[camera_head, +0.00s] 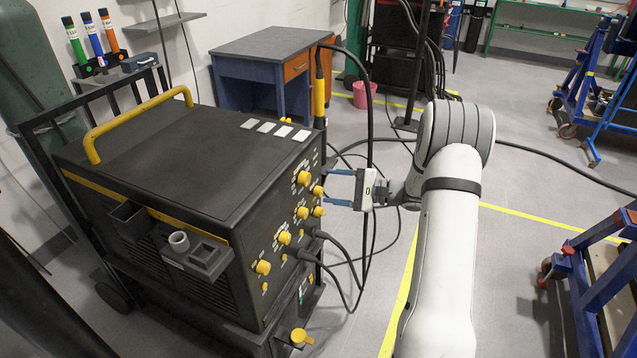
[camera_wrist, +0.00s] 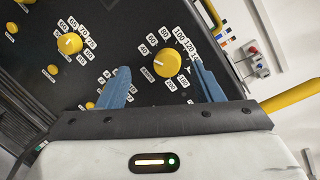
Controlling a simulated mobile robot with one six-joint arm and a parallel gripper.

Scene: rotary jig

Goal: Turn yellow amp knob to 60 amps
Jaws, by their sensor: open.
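A black welding machine (camera_head: 190,165) has several yellow knobs on its front panel. My gripper (camera_head: 328,187) is open in front of the panel, with its two blue fingers pointing at the upper knobs. In the wrist view a large yellow knob (camera_wrist: 167,63) lies between the fingertips of my open gripper (camera_wrist: 160,66). Numbers such as 60, 80 and 100 ring it. The fingers look apart from the knob. Another yellow knob (camera_wrist: 69,43) with its own number scale sits to the left.
Black cables (camera_head: 335,240) run from the panel's lower part to the floor. A torch holder (camera_head: 190,255) juts from the machine's side. A blue desk (camera_head: 270,75) stands behind. A blue frame (camera_head: 600,290) is at lower right.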

